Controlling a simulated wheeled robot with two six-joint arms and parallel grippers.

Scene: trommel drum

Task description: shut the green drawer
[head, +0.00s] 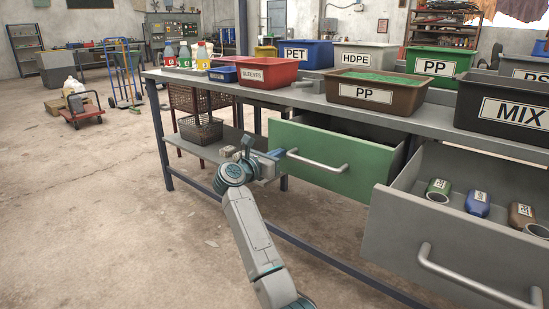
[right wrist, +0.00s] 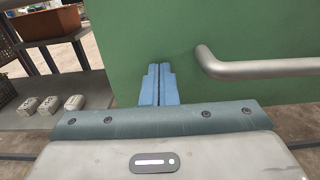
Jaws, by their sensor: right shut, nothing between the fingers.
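The green drawer (head: 335,160) hangs open under the workbench, its front standing out from the bench. Its grey bar handle (head: 318,162) runs across the front. My right gripper (head: 279,154) is at the left part of the drawer front, left of the handle. In the right wrist view the blue fingers (right wrist: 158,84) are shut together with nothing between them, pointing at the green front (right wrist: 180,40). The handle (right wrist: 255,68) is to their right, clear of them. I cannot tell whether the fingertips touch the front. My left gripper is not in view.
A grey drawer (head: 400,235) also stands open to the right, holding several labelled containers. A lower shelf (head: 205,150) holds a wire basket.

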